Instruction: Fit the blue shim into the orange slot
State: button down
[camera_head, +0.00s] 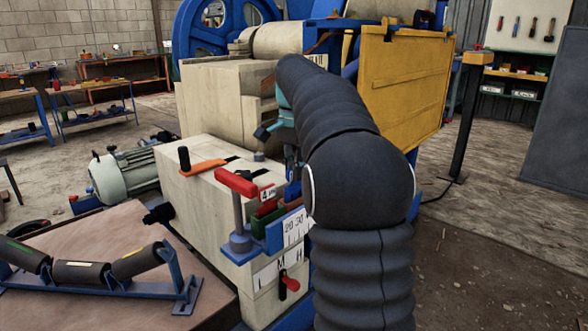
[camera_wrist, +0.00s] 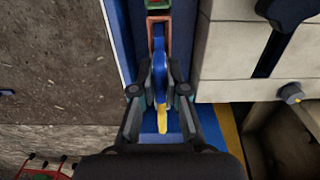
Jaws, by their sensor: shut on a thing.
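The blue shim (camera_wrist: 160,68) is between the fingers of my gripper (camera_wrist: 160,92) in the wrist view. My gripper is shut on it, and a yellow tab (camera_wrist: 162,121) sticks out on the near side. The shim points up the picture. The orange slot (camera_wrist: 158,28) is straight ahead of it, in line. The shim's far end overlaps the slot's near end in the picture; I cannot tell whether it is inside.
A green part (camera_wrist: 157,4) lies beyond the slot. A pale block (camera_wrist: 228,55) stands close on the right of my gripper.

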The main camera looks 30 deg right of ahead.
jog(key=shift+f+b, duration=0.45)
jog(key=shift+f, duration=0.4)
jog(key=c, duration=1.1)
grip_release()
notch_tip(320, 180, up, 12)
jog(key=shift+f, duration=0.1)
